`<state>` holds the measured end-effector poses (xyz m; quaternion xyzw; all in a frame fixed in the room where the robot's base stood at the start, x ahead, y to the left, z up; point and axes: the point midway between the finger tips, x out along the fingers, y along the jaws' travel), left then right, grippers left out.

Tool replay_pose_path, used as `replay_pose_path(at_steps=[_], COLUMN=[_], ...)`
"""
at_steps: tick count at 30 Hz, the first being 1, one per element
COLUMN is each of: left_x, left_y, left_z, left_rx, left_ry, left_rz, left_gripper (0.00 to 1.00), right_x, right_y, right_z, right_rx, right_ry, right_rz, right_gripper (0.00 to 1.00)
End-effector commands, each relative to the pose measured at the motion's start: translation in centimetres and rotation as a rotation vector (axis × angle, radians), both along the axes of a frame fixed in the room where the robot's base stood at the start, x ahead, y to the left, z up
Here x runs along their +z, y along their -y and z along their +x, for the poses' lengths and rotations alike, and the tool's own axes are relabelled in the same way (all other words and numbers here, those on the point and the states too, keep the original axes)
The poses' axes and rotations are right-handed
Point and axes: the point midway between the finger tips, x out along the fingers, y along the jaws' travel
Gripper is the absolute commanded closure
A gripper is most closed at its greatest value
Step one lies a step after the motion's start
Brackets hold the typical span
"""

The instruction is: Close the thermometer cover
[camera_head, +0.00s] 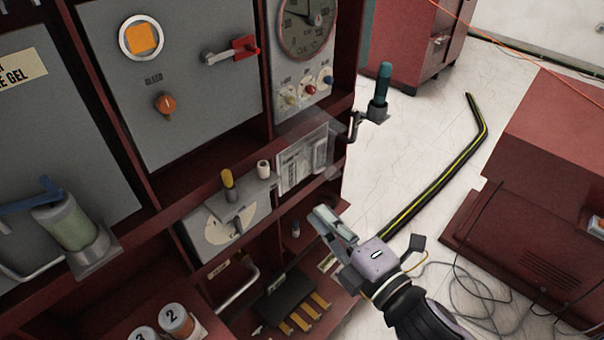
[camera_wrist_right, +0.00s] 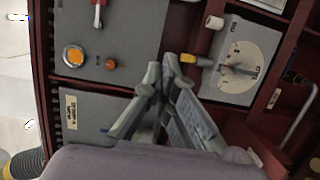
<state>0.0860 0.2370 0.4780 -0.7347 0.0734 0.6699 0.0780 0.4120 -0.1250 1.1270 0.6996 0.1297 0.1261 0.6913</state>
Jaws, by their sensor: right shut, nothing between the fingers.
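A clear, see-through cover (camera_head: 318,148), which I take to be the thermometer cover, is at a small pale box on the right end of the cabinet's middle shelf in the head view. It seems to stand tilted up from the box, but its exact angle is hard to tell. I cannot make the cover out in the right wrist view. My right gripper (camera_head: 322,216) is shut and empty, below and in front of the cover, apart from it. Its fingers also show in the right wrist view (camera_wrist_right: 163,72). My left gripper is not in view.
A grey box with a dial and yellow knob (camera_head: 228,181) sits left of the cover. A teal-handled crank (camera_head: 381,90) sticks out to its right. A round gauge (camera_head: 306,22) is above.

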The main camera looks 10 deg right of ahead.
Motion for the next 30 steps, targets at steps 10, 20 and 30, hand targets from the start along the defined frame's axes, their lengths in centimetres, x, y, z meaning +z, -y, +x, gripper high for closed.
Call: replay_pose_path(at_steps=[10,20,30], left_x=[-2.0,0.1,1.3], left_y=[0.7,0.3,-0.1], left_z=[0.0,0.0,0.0], left_rx=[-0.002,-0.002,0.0], left_ry=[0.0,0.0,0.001], left_rz=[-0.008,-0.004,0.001], left_gripper=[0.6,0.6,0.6], right_x=[0.0,0.4,-0.1], right_y=[-1.2,-3.6,-0.4], right_z=[3.2,9.4,11.4], right_rx=[0.0,-0.001,0.0], right_ry=[0.004,0.0,-0.004], right_rz=[0.003,0.003,0.001], right_gripper=[1.0,1.0,1.0])
